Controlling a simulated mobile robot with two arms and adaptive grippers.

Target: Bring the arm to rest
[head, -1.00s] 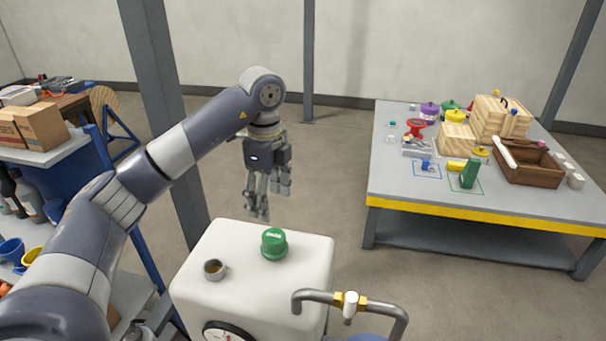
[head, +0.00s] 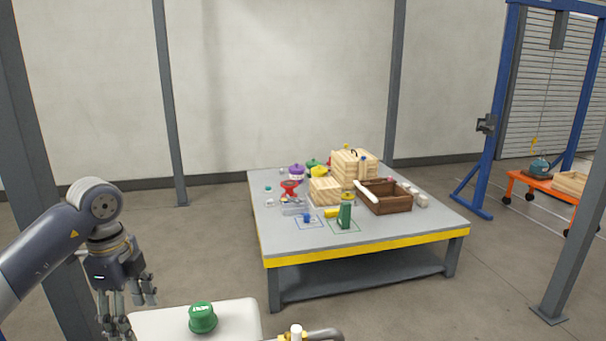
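My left arm comes in at the lower left, with its forearm (head: 40,250) raised beside the white tank (head: 240,318). My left gripper (head: 125,310) hangs with its fingers pointing down, spread and empty, at the tank's left edge. Its lowest fingertips are close to the bottom of the picture. The green cap (head: 203,318) sits on the tank top to the right of the gripper, apart from it. My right arm and gripper are not in view.
A grey table with a yellow edge (head: 370,249) stands ahead, bearing wooden crates (head: 352,166), a brown tray (head: 388,204) and a green bottle (head: 345,214). A grey post (head: 45,190) rises behind my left arm. A blue gantry (head: 494,110) stands at right. Open floor lies between.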

